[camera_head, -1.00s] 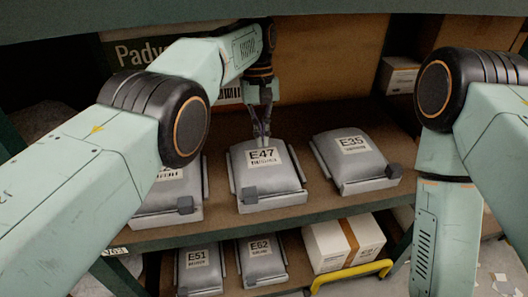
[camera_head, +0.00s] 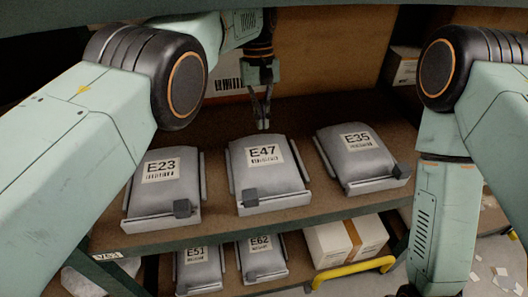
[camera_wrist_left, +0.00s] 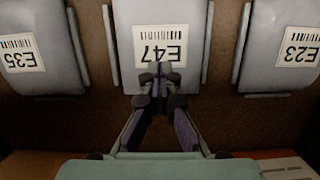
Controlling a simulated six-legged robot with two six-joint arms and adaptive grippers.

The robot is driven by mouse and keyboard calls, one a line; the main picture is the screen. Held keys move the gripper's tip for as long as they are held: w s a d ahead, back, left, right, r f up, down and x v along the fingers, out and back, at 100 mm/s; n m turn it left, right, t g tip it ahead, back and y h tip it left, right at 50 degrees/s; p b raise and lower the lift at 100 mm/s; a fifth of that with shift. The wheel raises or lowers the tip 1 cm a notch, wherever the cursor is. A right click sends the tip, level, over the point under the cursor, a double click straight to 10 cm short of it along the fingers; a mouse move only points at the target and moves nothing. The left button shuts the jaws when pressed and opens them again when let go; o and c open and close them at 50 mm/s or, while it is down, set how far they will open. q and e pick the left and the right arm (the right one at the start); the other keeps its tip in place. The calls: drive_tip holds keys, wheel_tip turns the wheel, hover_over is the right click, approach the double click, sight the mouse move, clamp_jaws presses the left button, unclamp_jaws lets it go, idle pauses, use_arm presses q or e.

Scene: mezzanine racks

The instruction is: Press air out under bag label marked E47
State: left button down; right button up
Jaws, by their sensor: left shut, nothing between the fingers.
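The grey bag marked E47 (camera_head: 268,180) lies in a shallow tray on the middle shelf, between two similar bags. Its white label (camera_head: 264,154) faces up, and the bag looks plump. My left gripper (camera_head: 263,126) is shut and empty, pointing down at the bag's far edge, beyond the label. In the left wrist view, the closed fingertips (camera_wrist_left: 160,84) overlap the edge of the bag (camera_wrist_left: 190,75) just beside the upside-down E47 label (camera_wrist_left: 160,44). I cannot tell whether they touch it. My right arm shows at the right, but its gripper is out of view.
Bag E23 (camera_head: 160,190) lies left of it and bag E35 (camera_head: 362,160) right. Bags E51 (camera_head: 198,272) and E62 (camera_head: 262,262) and a taped carton (camera_head: 345,240) sit on the shelf below. A back panel closes the shelf behind my gripper.

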sight(264, 156)
use_arm(q)
drive_tip(key=shift+s+f+b, duration=0.1)
drive_tip(key=shift+f+b, duration=0.2)
drive_tip(key=shift+f, duration=0.15)
drive_tip(key=b+x, duration=0.2)
drive_tip(key=x, duration=0.3)
drive_tip(key=shift+s+f, duration=0.1)
drive_tip(key=shift+f, duration=0.15)
drive_tip(key=shift+s+f, duration=0.2)
drive_tip(key=shift+f, duration=0.1)
drive_tip(key=shift+w+f, duration=0.1)
